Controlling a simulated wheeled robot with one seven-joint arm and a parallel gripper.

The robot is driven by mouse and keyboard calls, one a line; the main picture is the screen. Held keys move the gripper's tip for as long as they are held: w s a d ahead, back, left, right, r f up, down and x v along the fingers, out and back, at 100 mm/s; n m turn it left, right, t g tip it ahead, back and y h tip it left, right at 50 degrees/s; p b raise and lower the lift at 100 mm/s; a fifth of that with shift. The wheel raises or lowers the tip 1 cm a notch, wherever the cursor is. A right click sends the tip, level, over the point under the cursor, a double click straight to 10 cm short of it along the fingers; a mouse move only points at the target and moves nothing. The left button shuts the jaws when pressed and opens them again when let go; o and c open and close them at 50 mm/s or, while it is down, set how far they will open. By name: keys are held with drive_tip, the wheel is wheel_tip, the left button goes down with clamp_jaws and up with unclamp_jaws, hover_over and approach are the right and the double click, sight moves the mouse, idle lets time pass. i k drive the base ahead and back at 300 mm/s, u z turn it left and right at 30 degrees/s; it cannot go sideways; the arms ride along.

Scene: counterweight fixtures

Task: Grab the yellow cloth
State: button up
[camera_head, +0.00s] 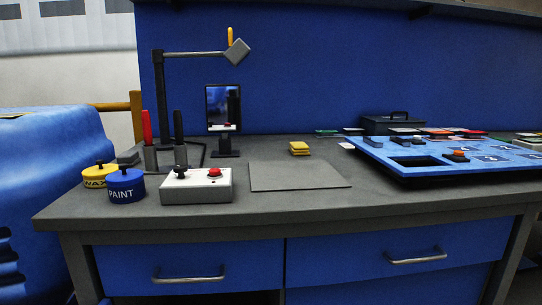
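The yellow cloth (299,148) is a small folded stack. It lies on the grey workbench (400,208), at the back edge of a flat grey mat (300,177); I cannot tell whether it touches the mat. Nothing covers it. My gripper is not in the picture.
Left of the mat stand a white control box (197,187) with a red button, a blue paint tin (126,187), a yellow wax tin (99,175), a phone-like screen (223,108) and a lamp arm (195,54). A blue tray (400,161) fills the right. The mat is clear.

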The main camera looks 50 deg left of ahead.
sight(297, 148)
drive_tip(key=z, duration=0.1)
drive_tip(key=k, duration=0.1)
drive_tip(key=u, duration=1.65)
